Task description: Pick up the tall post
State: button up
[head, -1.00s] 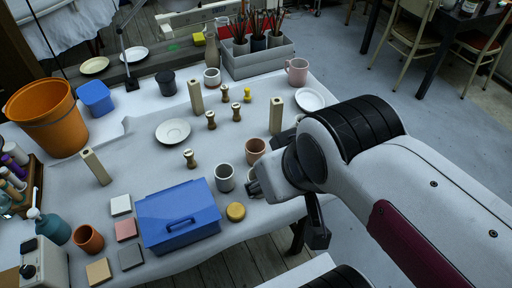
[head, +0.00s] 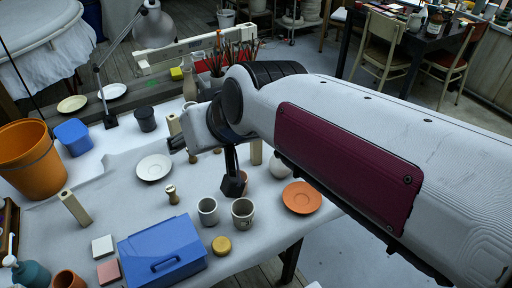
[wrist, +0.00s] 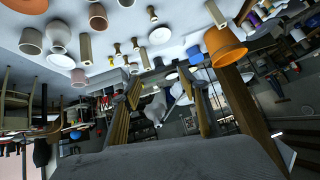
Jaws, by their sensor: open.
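Three pale beige square posts stand upright on the white-covered table; I cannot tell which is tallest. One post (head: 74,208) is at the left near the orange bucket. Another post (head: 173,124) is at the back, partly hidden by my gripper (head: 180,141). A third post (head: 256,151) is mostly hidden behind my arm. The wrist view, with the table at its top, shows the right post (wrist: 86,49), back post (wrist: 144,58) and left post (wrist: 215,13). My gripper (wrist: 160,88) is open and empty, its fingers apart, with no post between them.
An orange bucket (head: 30,160) stands at the left edge. A blue box (head: 162,250), a white saucer (head: 153,167), an orange saucer (head: 302,197), grey cups (head: 242,212) and a small wooden piece (head: 171,194) are around the posts. A lamp (head: 152,28) stands behind.

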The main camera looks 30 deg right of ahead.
jog(key=w+d+r+m+t+h, duration=0.1)
jog(key=w+r+m+t, duration=0.3)
jog(key=w, duration=0.8)
jog(key=w+r+n+t, duration=0.1)
jog(key=w+r, duration=0.4)
jog(key=w, duration=0.8)
jog(key=w+d+f+m+t+h, duration=0.25)
jog(key=w+d+m+h, duration=0.45)
jog(key=w, duration=0.7)
jog(key=d+f+m+g+h, duration=0.5)
jog(key=d+f+g+h, duration=0.35)
jog(key=f, duration=0.65)
jog(key=s+d+f+m+g+h, duration=0.1)
jog(key=s+f+g, duration=0.4)
jog(key=f, duration=0.5)
jog(key=s+d+f+m+g+h, duration=0.1)
jog(key=s+f+m+g+h, duration=0.1)
jog(key=s+f+g, duration=0.3)
jog(key=s+f+m, duration=0.1)
jog(key=s+f, duration=0.2)
jog(key=f, duration=0.2)
jog(key=shift+s+d+m+g, duration=0.15)
jog(key=shift+s+m+g, duration=0.15)
jog(key=shift+s, duration=0.1)
